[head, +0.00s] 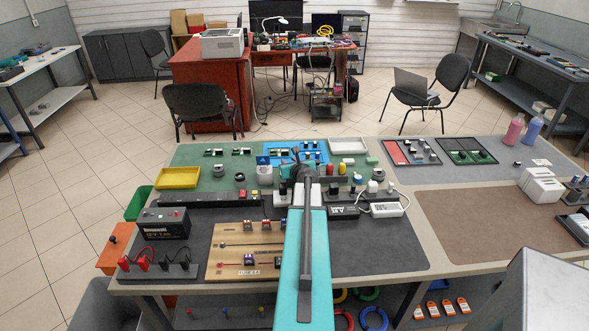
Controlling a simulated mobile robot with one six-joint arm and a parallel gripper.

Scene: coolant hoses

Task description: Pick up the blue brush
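I cannot make out a blue brush for certain. A small blue item (263,160) shows just above a white cup (265,175) on the green mat (225,184); it is too small to tell what it is. My arm reaches up the middle of the head view, over the workbench. My gripper (297,153) is at its far end, near the blue tray (281,148), to the right of the cup. The fingers are small and dark, and I cannot tell whether they are open or shut. The arm hides part of the bench.
Small parts crowd the bench around my gripper. A yellow tray (178,178) and a black battery (164,223) stand at left, with a wooden board (226,261) nearer. A white power strip (386,209) lies right of my arm. The brown mat (487,221) is largely clear.

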